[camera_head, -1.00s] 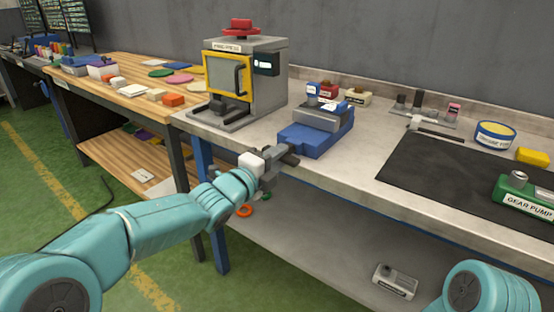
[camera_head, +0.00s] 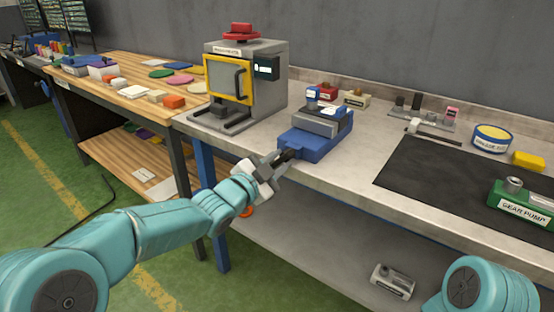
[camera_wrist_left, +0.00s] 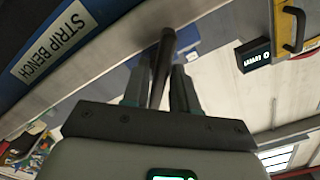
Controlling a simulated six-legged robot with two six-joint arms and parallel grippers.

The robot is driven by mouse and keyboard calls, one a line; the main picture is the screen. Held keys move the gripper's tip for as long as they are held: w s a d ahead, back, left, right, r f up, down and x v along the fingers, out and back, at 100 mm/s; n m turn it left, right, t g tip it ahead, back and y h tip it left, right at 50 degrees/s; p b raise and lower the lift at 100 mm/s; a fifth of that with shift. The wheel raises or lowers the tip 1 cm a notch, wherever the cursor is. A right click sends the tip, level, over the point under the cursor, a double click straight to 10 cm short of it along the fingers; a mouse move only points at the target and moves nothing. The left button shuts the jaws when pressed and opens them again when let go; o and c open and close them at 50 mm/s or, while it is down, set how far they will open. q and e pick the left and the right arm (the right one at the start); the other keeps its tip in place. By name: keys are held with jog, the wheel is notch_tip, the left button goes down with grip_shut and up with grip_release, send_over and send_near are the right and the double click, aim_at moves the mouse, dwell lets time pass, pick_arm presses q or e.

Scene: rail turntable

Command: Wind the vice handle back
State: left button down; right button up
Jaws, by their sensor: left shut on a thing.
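The vice (camera_head: 316,135) has a blue body and grey jaws and stands on the front part of the grey bench. Its dark handle (camera_head: 287,155) sticks out over the front edge at the vice's left end. My left gripper (camera_head: 274,166) is shut on the handle, just off the bench edge. In the left wrist view, the dark handle bar (camera_wrist_left: 163,58) runs up between the two fingers (camera_wrist_left: 156,88). The fingers hide part of the handle. My right gripper is not in view; only a teal part of that arm shows at the lower right.
A grey press with a yellow-framed door (camera_head: 230,78) stands left of the vice. A black mat (camera_head: 450,175) and a green gear pump (camera_head: 524,203) lie to the right. The bench's front edge (camera_head: 340,196) runs just beside my left gripper.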

pick_arm(q)
jog(key=n+p, duration=0.1)
jog(key=n, duration=0.2)
jog(key=shift+n, duration=0.4)
jog(key=n+p, duration=0.1)
jog(key=n, duration=0.2)
jog(key=shift+r+n+p, duration=0.1)
jog(key=shift+n+p, duration=0.2)
jog(key=shift+p, duration=0.05)
jog(key=n+p, duration=0.2)
jog(key=n, duration=0.4)
jog(key=n+p, duration=0.2)
jog(key=n, duration=0.4)
jog(key=shift+n+p, duration=0.4)
jog(key=n+p, duration=0.1)
jog(key=n, duration=0.3)
jog(key=shift+n+p, duration=0.3)
jog(key=shift+n, duration=0.1)
jog(key=c, duration=1.1)
grip_release()
